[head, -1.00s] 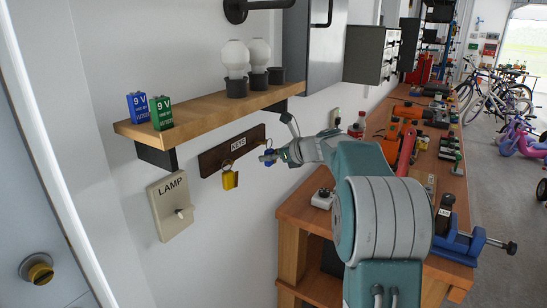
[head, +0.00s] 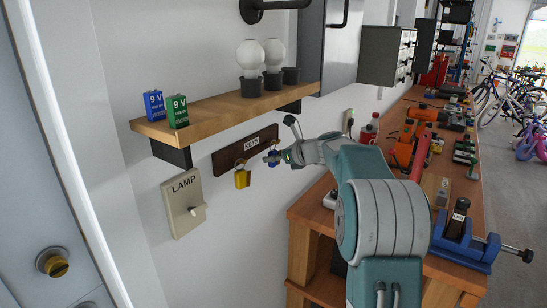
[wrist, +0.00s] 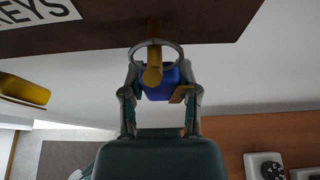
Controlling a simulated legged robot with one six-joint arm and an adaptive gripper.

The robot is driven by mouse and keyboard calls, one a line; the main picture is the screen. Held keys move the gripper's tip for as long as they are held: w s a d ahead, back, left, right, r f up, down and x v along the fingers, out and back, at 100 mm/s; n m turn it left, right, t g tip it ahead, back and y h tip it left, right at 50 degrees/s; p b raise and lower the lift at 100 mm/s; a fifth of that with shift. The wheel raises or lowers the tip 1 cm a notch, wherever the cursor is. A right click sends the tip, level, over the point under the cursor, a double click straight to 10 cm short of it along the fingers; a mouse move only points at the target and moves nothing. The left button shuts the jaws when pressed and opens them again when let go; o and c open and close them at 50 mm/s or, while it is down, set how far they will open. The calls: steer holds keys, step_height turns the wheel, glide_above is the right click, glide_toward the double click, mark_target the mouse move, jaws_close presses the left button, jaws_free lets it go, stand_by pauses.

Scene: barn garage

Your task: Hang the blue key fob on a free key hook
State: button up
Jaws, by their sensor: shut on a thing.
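The blue key fob (head: 273,158) is held in front of the right part of the dark KEYS board (head: 231,156). In the wrist view, my gripper (wrist: 161,90) is shut on the blue fob (wrist: 163,86), one finger on each side. The fob's metal ring (wrist: 178,48) stands above it. A brass hook (wrist: 152,74) sticks out from the board and crosses the ring; the ring appears to be around it. My gripper (head: 277,157) is small in the head view. A yellow fob (head: 242,179) hangs at the board's left part.
A wooden shelf (head: 215,112) with batteries and bulbs juts out above the board. A LAMP switch plate (head: 182,203) is at lower left. A workbench (head: 323,212) with tools stands to the right, below my arm.

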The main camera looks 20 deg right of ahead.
steer(key=shift+f, duration=0.1)
steer(key=o, duration=1.1)
steer(key=shift+c, duration=0.2)
steer(key=v, duration=1.2)
steer(key=shift+f, duration=0.1)
